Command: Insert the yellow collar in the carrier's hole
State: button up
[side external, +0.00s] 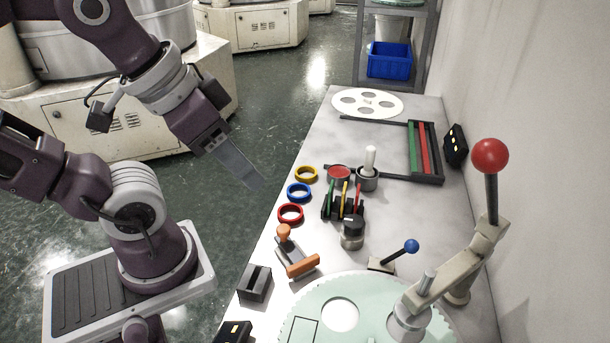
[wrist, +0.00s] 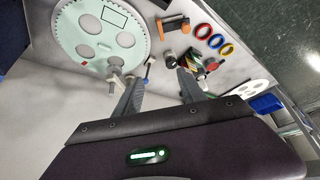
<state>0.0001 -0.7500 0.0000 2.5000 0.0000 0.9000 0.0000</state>
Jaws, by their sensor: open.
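The yellow collar (side external: 306,181) lies flat on the marble bench near its left edge, at the far end of a row with a blue and a red ring. It also shows at the upper right of the wrist view (wrist: 231,49). The pale green toothed carrier (side external: 373,308) lies at the near end of the bench with large round holes, partly cut off by the frame and covered by a lever arm; the wrist view shows several holes (wrist: 107,46). My gripper (side external: 256,184) is open and empty, above and left of the collar, beside the bench edge. Its fingers are apart in the wrist view (wrist: 158,88).
The blue ring (side external: 299,200) and red ring (side external: 290,221) lie beside the collar. Stamps (side external: 302,264), a cup with a white handle (side external: 367,180) and a red-knobbed lever (side external: 490,190) stand nearby. A white holed disc (side external: 388,107) lies at the far end. A wall bounds the right.

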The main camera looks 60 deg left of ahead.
jog(key=o, duration=0.8)
